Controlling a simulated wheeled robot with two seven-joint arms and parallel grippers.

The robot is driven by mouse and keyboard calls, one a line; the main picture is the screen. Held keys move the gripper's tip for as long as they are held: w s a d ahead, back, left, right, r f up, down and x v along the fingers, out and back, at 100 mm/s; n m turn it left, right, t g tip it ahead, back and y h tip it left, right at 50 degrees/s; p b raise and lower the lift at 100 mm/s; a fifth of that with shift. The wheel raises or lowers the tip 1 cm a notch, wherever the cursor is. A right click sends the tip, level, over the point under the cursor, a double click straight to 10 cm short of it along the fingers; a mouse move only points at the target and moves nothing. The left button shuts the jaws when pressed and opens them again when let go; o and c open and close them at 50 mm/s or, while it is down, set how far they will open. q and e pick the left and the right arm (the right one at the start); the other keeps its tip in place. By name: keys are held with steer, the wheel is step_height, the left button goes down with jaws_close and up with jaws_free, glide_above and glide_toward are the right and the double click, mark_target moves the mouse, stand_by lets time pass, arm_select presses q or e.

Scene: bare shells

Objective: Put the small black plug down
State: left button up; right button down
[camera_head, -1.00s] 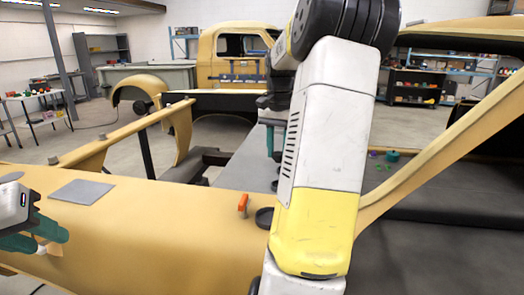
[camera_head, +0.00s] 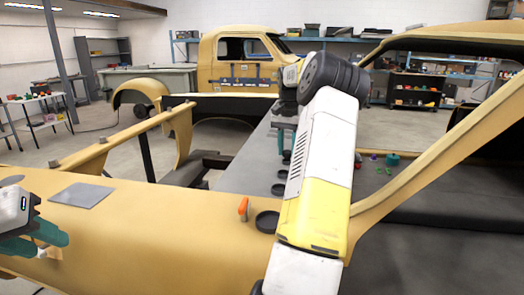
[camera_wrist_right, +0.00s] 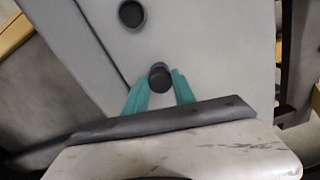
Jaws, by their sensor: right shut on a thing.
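The small black plug (camera_wrist_right: 160,77) is between the teal fingertips of my right gripper (camera_wrist_right: 160,88) in the right wrist view. The gripper is shut on it, above a flat grey surface (camera_wrist_right: 200,40). In the head view my right gripper (camera_head: 281,141) shows over the grey panel (camera_head: 245,165), partly behind my own arm; the held plug cannot be made out there. My left gripper (camera_head: 42,243) is at the left edge, its teal fingers apart, over the yellow body panel.
A round black piece (camera_wrist_right: 131,13) lies on the grey surface. Small dark round pieces (camera_head: 278,189) show beside my arm. A black round dish (camera_head: 267,221), an orange-topped piece (camera_head: 243,208) and a grey square plate (camera_head: 82,195) lie on the yellow panel (camera_head: 160,235). Small coloured items (camera_head: 390,160) lie right.

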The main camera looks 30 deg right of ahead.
mark_target(287, 151)
steer(key=shift+f, duration=0.35)
steer(key=c, duration=1)
jaws_free()
steer(key=shift+c, duration=0.2)
step_height(287, 151, up, 12)
steer(key=s+a+r+n+t, duration=0.1)
steer(key=s+a+r+n, duration=0.2)
steer(key=a, duration=0.8)
steer(key=s+a+r+n+t, duration=0.2)
steer(key=s+a+r+n, duration=0.1)
steer(key=a, duration=0.7)
steer(key=s+a+f+n+t, duration=0.1)
steer(key=s+a+f, duration=0.2)
steer(key=s, duration=0.3)
steer(key=s+a+f+n+t+y, duration=0.1)
steer(key=s+a+f+n, duration=0.1)
steer(key=s+a+f, duration=0.2)
steer(key=s+a+f+n+t+y, duration=0.1)
steer(key=s+a+f, duration=0.2)
steer(key=s+a, duration=0.4)
steer(key=s, duration=0.3)
steer(key=shift+a+f+n, duration=0.25)
steer(key=shift+n, duration=0.15)
